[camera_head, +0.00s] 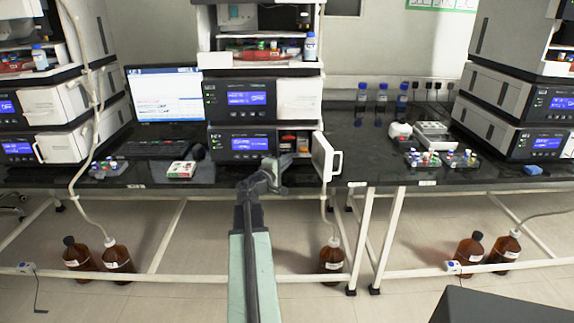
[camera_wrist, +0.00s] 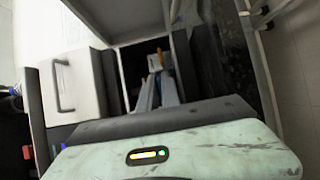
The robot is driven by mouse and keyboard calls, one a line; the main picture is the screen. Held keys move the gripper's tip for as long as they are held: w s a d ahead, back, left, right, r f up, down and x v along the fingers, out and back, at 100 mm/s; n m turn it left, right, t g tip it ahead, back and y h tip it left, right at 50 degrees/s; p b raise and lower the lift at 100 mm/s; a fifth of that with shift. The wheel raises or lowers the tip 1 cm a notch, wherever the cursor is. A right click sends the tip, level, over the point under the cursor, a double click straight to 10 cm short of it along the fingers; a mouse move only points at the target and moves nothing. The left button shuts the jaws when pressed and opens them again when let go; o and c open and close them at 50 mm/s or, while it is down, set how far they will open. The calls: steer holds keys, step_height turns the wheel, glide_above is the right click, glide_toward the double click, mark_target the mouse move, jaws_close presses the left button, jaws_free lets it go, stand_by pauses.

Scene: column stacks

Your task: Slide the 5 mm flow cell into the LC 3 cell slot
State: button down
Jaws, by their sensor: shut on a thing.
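The middle instrument stack's lower module (camera_head: 240,143) has an open bay (camera_head: 296,149) on its right, with its white door (camera_head: 323,157) swung out to the right. Small orange-red and dark parts (camera_head: 288,140) show inside the bay; the slot and any LC 3 label cannot be made out. My gripper (camera_head: 283,160) is at the bay's front. In the wrist view my gripper (camera_wrist: 157,82) points into a narrow dark opening, its fingers close together on a small object, seemingly the flow cell (camera_wrist: 154,62). Its size marking is not readable. Whether it touches the slot is unclear.
The open door with its handle stands close to the right of my gripper. A white-and-red box (camera_head: 181,170) lies on the black bench to the left. Vial trays (camera_head: 425,159) stand to the right. A brown bottle (camera_head: 331,257) is on the floor below.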

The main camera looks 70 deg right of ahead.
mark_target(286, 152)
steer(key=shift+w+d, duration=0.45)
steer(key=shift+d, duration=0.65)
steer(key=shift+w+d, duration=0.4)
steer(key=shift+d, duration=0.65)
steer(key=shift+w+d, duration=0.45)
steer(key=shift+d, duration=0.65)
steer(key=shift+f, duration=0.2)
steer(key=c, duration=1.5)
jaws_free()
steer(key=a, duration=0.2)
steer(key=w+a, duration=0.1)
steer(key=a, duration=0.5)
steer(key=shift+w, duration=0.15)
steer(key=shift+d, duration=0.1)
